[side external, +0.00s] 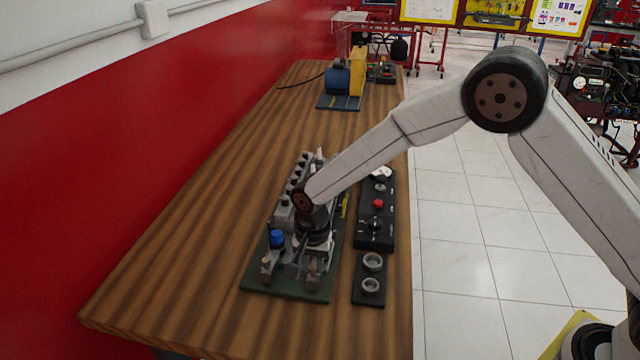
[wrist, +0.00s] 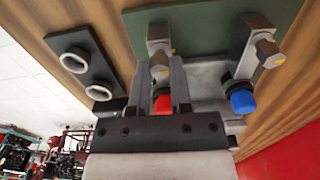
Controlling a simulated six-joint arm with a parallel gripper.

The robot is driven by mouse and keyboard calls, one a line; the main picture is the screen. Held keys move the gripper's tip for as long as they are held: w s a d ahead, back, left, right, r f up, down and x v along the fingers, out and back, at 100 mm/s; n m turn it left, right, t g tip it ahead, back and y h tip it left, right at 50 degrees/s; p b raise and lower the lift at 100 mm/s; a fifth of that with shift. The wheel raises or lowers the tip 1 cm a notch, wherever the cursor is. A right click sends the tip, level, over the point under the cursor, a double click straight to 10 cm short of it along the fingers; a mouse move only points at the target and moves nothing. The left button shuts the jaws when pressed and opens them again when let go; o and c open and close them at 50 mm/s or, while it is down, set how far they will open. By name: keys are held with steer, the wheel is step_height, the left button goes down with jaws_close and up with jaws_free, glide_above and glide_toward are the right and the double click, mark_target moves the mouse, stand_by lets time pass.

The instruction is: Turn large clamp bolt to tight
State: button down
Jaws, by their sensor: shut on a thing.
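My gripper (wrist: 160,62) points at the front end of the engine trainer's green baseplate (wrist: 200,30). Its two fingers are shut on a clamp bolt (wrist: 159,68), which sits on a grey upright bracket (wrist: 158,38). The fingers cover part of the bolt, and its turn position cannot be told. A second clamp bolt (wrist: 268,52) with a hex head stands on a matching bracket to the right, clear of my fingers. In the side view my gripper (side external: 314,254) reaches down over the right bracket (side external: 313,275); the left bracket (side external: 268,264) stands apart from it.
A blue cap (wrist: 243,101) and a red part (wrist: 163,103) are close to my fingers. A black board with two grey rings (side external: 371,274) and a control panel (side external: 376,213) lie to the right. The wooden table (side external: 190,240) is clear at left.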

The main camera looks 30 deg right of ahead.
mark_target(313, 267)
steer(key=c, duration=0.5)
jaws_free()
steer(key=shift+c, duration=0.2)
steer(key=shift+r, duration=0.1)
steer(key=shift+r, duration=3.85)
steer(key=s+d+r+n+t, duration=0.1)
steer(key=s+d+n, duration=0.8)
steer(key=s+d, duration=0.9)
steer(key=shift+s+r+t, duration=0.25)
steer(key=shift+t, duration=0.55)
